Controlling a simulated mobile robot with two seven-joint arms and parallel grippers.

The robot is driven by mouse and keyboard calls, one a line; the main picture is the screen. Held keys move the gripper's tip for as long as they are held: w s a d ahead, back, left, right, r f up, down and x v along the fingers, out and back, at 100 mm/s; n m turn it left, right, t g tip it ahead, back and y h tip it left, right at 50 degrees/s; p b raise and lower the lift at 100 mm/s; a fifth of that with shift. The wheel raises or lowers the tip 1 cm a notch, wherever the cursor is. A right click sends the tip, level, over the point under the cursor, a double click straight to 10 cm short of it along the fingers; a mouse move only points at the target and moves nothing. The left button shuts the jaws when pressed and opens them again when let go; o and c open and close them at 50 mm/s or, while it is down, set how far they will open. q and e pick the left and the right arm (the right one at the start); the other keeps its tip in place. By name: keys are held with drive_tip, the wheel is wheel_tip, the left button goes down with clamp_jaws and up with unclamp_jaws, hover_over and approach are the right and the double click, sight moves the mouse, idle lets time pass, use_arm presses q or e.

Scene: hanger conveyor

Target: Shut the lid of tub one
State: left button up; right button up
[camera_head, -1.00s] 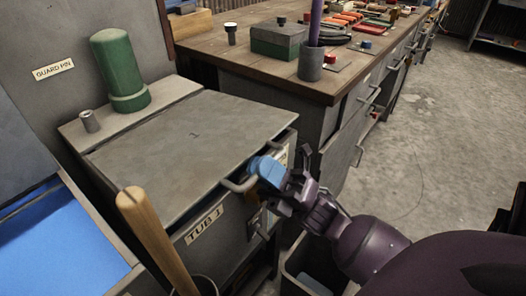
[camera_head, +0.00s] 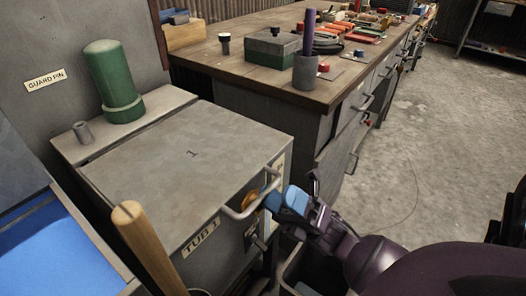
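Tub one is the grey box labelled "TUB 1" (camera_head: 201,238) on its front. Its flat grey lid (camera_head: 150,165), marked "1", lies over the box top, with no clear gap visible along the front edge. A bar handle (camera_head: 236,213) sticks out at the lid's front edge. An orange piece shows behind the handle, partly hidden. My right gripper (camera_head: 277,200), with blue fingers, is just right of the handle at the tub's front. Its fingertips look close to the handle; I cannot tell whether they touch or how far apart they are. My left gripper is not in view.
A green guard pin (camera_head: 113,82) and a small grey cylinder (camera_head: 82,132) stand on the ledge behind the lid. A wooden handle (camera_head: 146,245) rises in front at left. A workbench (camera_head: 262,77) with tools stands behind. Open floor (camera_head: 420,150) lies at right.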

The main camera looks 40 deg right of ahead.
drive_tip(key=v, duration=0.5)
drive_tip(key=shift+s+d+r, duration=0.1)
drive_tip(key=shift+s+d, duration=0.05)
idle(0.3)
